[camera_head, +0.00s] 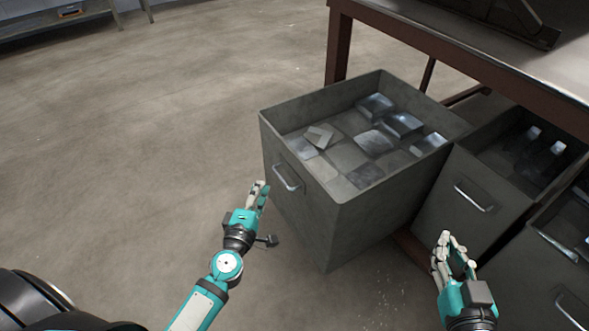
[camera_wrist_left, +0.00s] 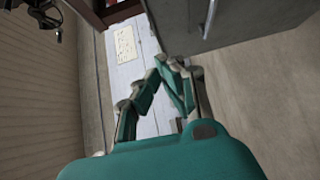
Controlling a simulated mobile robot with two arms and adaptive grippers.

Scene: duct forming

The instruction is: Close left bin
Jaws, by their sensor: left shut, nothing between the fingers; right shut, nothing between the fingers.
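The left bin (camera_head: 341,235) is a grey metal drawer-like bin, pulled out well beyond the bins to its right. Its front has a metal handle (camera_head: 287,178), and flat metal pieces lie inside. My left gripper (camera_head: 262,187) is shut and empty, just left of the bin's front face, near the handle. In the left wrist view the gripper fingertips (camera_wrist_left: 172,62) are together, with the bin's front (camera_wrist_left: 240,22) and handle (camera_wrist_left: 209,18) at the upper right. My right gripper (camera_head: 452,240) is shut and empty, in front of the middle bin.
A middle bin (camera_head: 468,215) and a right bin (camera_head: 545,275), both with handles, sit under the workbench (camera_head: 480,50) to the right. A bench leg (camera_head: 338,45) stands behind the left bin. The concrete floor (camera_head: 150,130) to the left is clear.

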